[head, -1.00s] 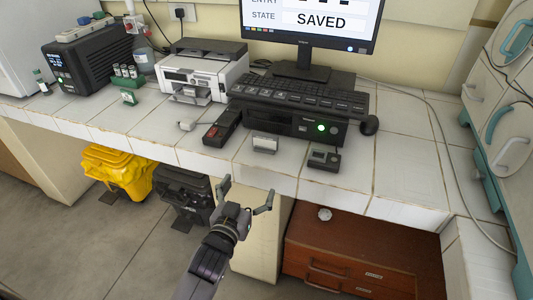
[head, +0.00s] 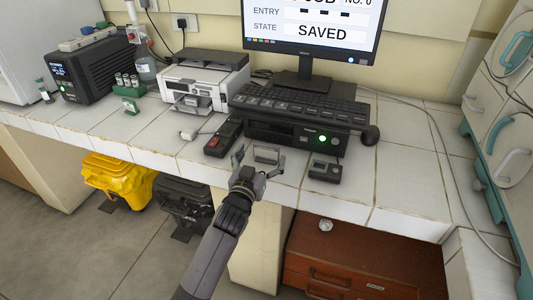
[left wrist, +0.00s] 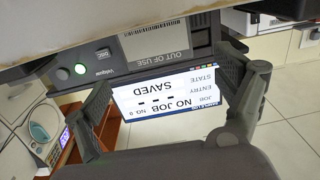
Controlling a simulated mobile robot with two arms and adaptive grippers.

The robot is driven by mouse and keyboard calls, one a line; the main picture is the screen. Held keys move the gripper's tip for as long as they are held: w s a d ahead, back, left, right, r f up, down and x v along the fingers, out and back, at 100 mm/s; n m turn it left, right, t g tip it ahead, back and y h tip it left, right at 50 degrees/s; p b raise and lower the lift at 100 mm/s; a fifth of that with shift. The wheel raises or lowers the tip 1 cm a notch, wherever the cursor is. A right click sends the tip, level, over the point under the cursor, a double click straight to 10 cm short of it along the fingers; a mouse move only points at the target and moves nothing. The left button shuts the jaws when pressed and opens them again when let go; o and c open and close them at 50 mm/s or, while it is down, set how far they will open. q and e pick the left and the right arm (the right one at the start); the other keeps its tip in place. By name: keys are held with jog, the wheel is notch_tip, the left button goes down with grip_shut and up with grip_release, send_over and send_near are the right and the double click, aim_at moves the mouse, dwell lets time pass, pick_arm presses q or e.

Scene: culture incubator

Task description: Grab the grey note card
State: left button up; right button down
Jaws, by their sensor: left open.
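The grey note card (head: 266,154) stands on the tiled counter in front of the black unit under the keyboard. In the left wrist view the card (left wrist: 155,40) shows upside down, with the words OUT OF USE and a barcode-like block. My left gripper (head: 259,164) is open at the counter's front edge, its fingertips spread to either side of the card in the head view. In the left wrist view, the open fingers (left wrist: 172,88) lie just below the card and look apart from it. My right gripper is not in view.
A black handset-like device (head: 223,138) stands left of the card, and a small dark grey device (head: 325,172) right of it. The black unit (head: 291,135) with a green light is close behind. A monitor (head: 312,25) reads SAVED. Bare counter lies right of the mouse (head: 370,135).

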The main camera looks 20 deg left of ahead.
aim_at(266, 147)
pick_arm(q)
jog(key=w, duration=0.5)
jog(key=shift+f, duration=0.1)
jog(key=shift+c, duration=0.5)
jog(key=c, duration=1)
